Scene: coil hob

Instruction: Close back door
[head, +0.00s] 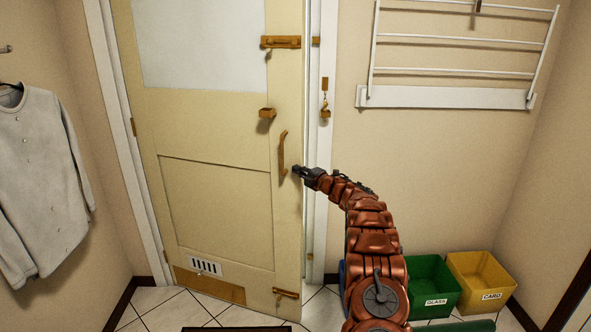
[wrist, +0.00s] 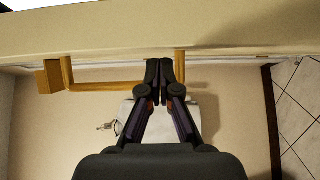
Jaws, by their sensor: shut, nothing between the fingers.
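The cream back door (head: 216,130) has a pale pane at the top and hinges on its left. It stands slightly ajar, its right edge swung out toward me from the white frame (head: 325,170). A brown vertical pull handle (head: 282,152) is near that edge. My gripper (head: 296,170) is shut and empty, beside the door's right edge, just right of and below the handle. In the wrist view the shut fingertips (wrist: 158,70) overlap the line of the handle bar (wrist: 98,86) and hide part of it; I cannot tell whether they touch.
A brown bolt (head: 281,42) and a small latch block (head: 266,113) are on the door. A hook (head: 325,108) hangs on the frame. Green (head: 432,284) and yellow (head: 482,280) bins stand at right. A mat (head: 237,328) lies on the tiles. A shirt (head: 38,185) hangs left.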

